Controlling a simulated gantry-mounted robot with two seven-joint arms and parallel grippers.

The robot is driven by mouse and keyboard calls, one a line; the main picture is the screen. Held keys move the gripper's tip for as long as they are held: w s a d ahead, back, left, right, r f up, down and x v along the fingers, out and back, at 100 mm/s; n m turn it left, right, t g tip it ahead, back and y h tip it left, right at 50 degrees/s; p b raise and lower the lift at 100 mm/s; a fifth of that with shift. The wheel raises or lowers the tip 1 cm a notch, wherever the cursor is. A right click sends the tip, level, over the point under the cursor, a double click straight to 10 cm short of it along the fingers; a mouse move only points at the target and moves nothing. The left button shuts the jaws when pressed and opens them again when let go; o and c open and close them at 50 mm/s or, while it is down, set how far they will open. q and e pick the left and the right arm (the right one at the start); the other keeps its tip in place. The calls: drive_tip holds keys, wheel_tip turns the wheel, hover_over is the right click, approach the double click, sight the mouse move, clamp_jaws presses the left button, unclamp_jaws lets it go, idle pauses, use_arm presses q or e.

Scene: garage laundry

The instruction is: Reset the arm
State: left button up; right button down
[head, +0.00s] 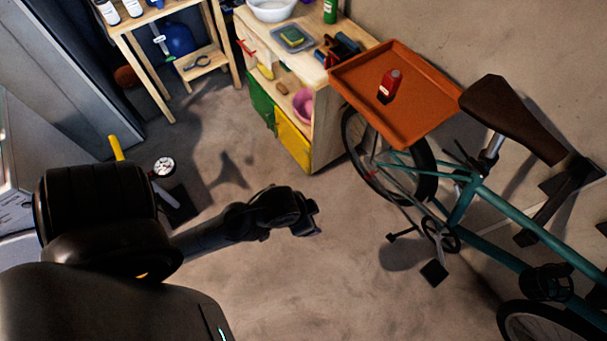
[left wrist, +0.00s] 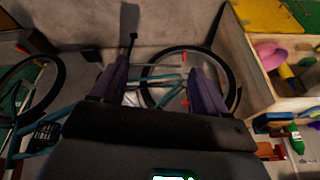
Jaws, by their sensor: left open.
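My left arm comes in from the left in the head view and stretches over bare floor. Its left gripper (head: 314,218) ends in mid-air, left of the bicycle's pedals, apart from everything. In the left wrist view the gripper (left wrist: 160,80) shows two dark purple fingers spread apart with nothing held between them. The bicycle's wheel and teal frame show behind and between the fingers. My right gripper shows in neither view.
A teal bicycle (head: 463,205) stands at the right. An orange tray (head: 426,119) with a red bottle (head: 389,85) sits above its wheel. A wooden cabinet (head: 327,122) and a shelf (head: 137,52) stand at the back. The floor (head: 290,285) near the gripper is clear.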

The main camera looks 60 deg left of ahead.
use_arm(q)
drive_tip(key=shift+s+d+g, duration=0.15)
drive_tip(key=shift+s+d, duration=0.1)
drive_tip(key=shift+s, duration=0.2)
drive_tip(key=shift+s+d+g, duration=0.15)
drive_tip(key=shift+s+d, duration=0.05)
drive_tip(key=shift+s, duration=0.25)
wheel_tip(320, 180, up, 28)
drive_tip(key=p, duration=2.7)
drive_tip(key=shift+p, duration=0.4)
